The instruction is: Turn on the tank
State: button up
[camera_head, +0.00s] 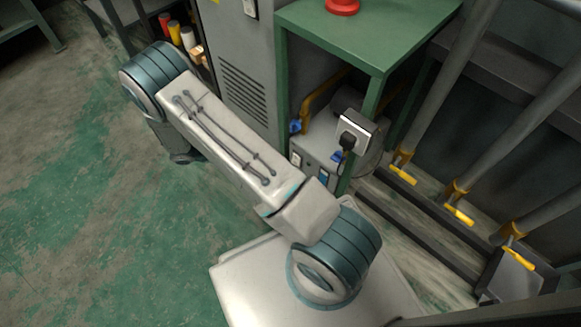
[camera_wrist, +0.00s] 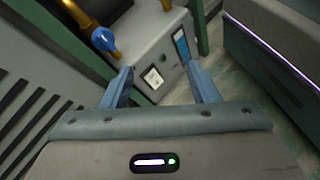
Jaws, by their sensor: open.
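The tank unit (camera_head: 312,172) is a grey box-like machine under the green table in the head view. It has blue knobs (camera_head: 295,126) and a yellow pipe (camera_head: 318,97). In the wrist view the unit's grey front (camera_wrist: 146,50) lies ahead, with a small white switch panel (camera_wrist: 153,78) and a blue display (camera_wrist: 181,47). A blue knob (camera_wrist: 103,40) is at the upper left. My gripper (camera_wrist: 159,70) is open and empty, its two blue fingers pointing at the unit, with the switch panel between them in the picture. Contact cannot be told. My arm hides the gripper in the head view.
The green table (camera_head: 375,30) stands over the unit, with a red object (camera_head: 342,6) on top. A black plug sits in a socket box (camera_head: 355,130) on its leg. A vented grey cabinet (camera_head: 240,70) is left of it. Pipes with yellow handles (camera_head: 458,214) stand right. Floor at left is clear.

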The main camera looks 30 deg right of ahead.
notch_tip(320, 180, down, 12)
jog(key=n+t+h, duration=0.4)
jog(key=n, duration=0.1)
jog(key=n+t, duration=0.5)
send_near(296, 160)
jog(key=w+d+f+b, duration=0.2)
jog(key=d+b, duration=0.2)
jog(key=d, duration=0.2)
jog(key=shift+w+d+f, duration=0.25)
jog(key=shift+w+d, duration=0.1)
jog(key=shift+d, duration=0.05)
